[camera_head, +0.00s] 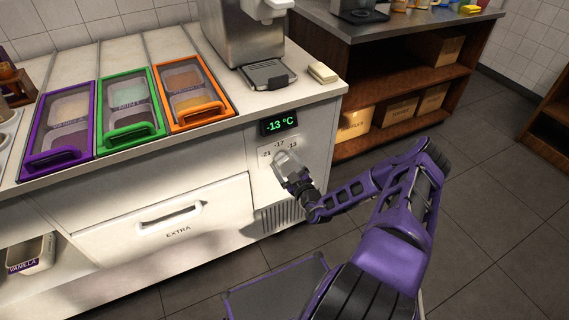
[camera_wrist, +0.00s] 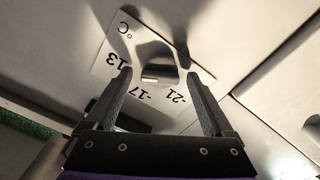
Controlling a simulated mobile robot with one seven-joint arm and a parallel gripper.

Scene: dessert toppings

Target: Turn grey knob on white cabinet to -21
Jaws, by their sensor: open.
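The white cabinet (camera_head: 222,155) has a small display (camera_head: 280,123) reading -13 °C in green. Below it is a white dial plate (camera_head: 266,153) marked -21, -17 and -13; the plate also shows in the wrist view (camera_wrist: 118,87). The grey knob (camera_wrist: 156,58) sits on this plate. My gripper (camera_wrist: 160,78) is open, with one finger on each side of the knob in the picture; I cannot tell whether either finger touches it. In the head view my gripper (camera_head: 283,162) is in front of the plate and hides most of the knob.
A drawer marked EXTRA (camera_head: 165,220) is left of the dial and a vent grille (camera_head: 277,216) is below it. Lidded purple (camera_head: 58,130), green (camera_head: 129,110) and orange (camera_head: 192,92) bins line the top. Open floor (camera_head: 480,215) lies to the right.

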